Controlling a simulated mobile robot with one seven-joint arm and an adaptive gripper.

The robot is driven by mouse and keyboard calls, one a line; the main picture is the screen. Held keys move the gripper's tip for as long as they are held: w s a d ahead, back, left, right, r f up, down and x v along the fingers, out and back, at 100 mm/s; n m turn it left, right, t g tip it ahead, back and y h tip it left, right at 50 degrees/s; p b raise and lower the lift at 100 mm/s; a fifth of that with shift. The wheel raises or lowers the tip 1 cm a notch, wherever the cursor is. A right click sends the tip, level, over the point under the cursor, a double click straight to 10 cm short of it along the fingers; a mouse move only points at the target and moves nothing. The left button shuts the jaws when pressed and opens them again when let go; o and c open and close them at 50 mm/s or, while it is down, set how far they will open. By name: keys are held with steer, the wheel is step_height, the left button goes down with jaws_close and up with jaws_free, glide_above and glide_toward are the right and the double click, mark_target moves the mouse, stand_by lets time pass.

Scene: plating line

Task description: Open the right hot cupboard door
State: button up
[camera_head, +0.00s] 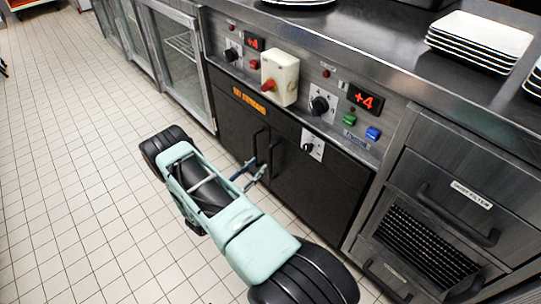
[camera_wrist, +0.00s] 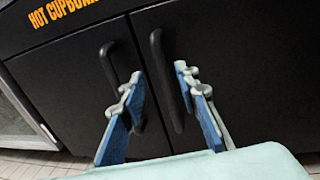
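The right hot cupboard door (camera_head: 318,192) is a dark flat panel and looks shut, flush with the left door (camera_head: 232,122). In the wrist view the right door (camera_wrist: 255,75) fills the right side. Its black upright bar handle (camera_wrist: 166,85) stands near the seam, beside the left door's handle (camera_wrist: 108,66). My gripper (camera_wrist: 158,75) is open, with one blue-padded finger on each side of the right handle. Gaps show between the handle and both pads. In the head view my gripper (camera_head: 254,172) is at the handles; its fingertips are small there.
An orange "hot cupboard" label (camera_head: 249,99) is on the left door. Above is a control panel with knobs (camera_head: 319,105) and a beige box (camera_head: 280,78). Drawers (camera_head: 465,185) stand to the right, and a glass-door cabinet (camera_head: 180,55) to the left. Tiled floor (camera_head: 70,170) is clear at left.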

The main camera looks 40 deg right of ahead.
mark_target(269, 155)
steer(key=b+x, duration=0.2)
steer(key=x, duration=0.6)
steer(key=shift+d, duration=0.3)
jaws_close()
steer(key=shift+a, duration=0.1)
